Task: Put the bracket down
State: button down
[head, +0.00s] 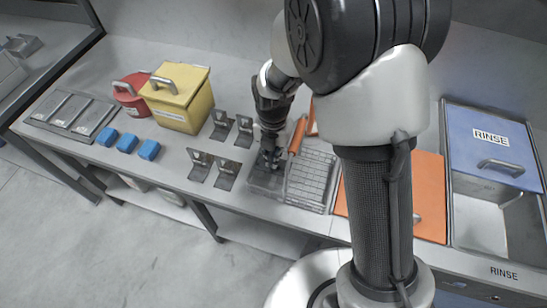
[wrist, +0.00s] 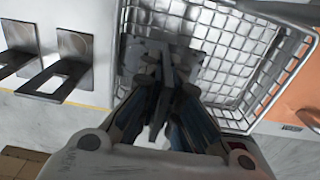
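A grey metal bracket (wrist: 148,58) is between my gripper's fingers in the wrist view, partly hidden by them. My gripper (wrist: 164,88) looks closed on its upright part. The bracket is low over the left part of a wire basket (wrist: 245,62); I cannot tell if it touches the basket floor. In the head view my gripper (head: 268,160) points down at the left end of the basket (head: 310,182), and the bracket is hard to make out there.
Several similar brackets (head: 227,174) stand on the counter left of the basket. Blue blocks (head: 127,143), a yellow box (head: 180,98) and a red container (head: 131,95) are farther left. An orange panel (head: 430,190) and the rinse basin (head: 480,225) are to the right.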

jog(key=shift+f, duration=0.25)
jog(key=shift+f+b, duration=0.4)
jog(key=shift+f, duration=0.2)
jog(key=c, duration=1.8)
grip_release()
notch_tip(320, 180, up, 13)
jog(key=p, duration=0.4)
jog(key=shift+r, duration=0.15)
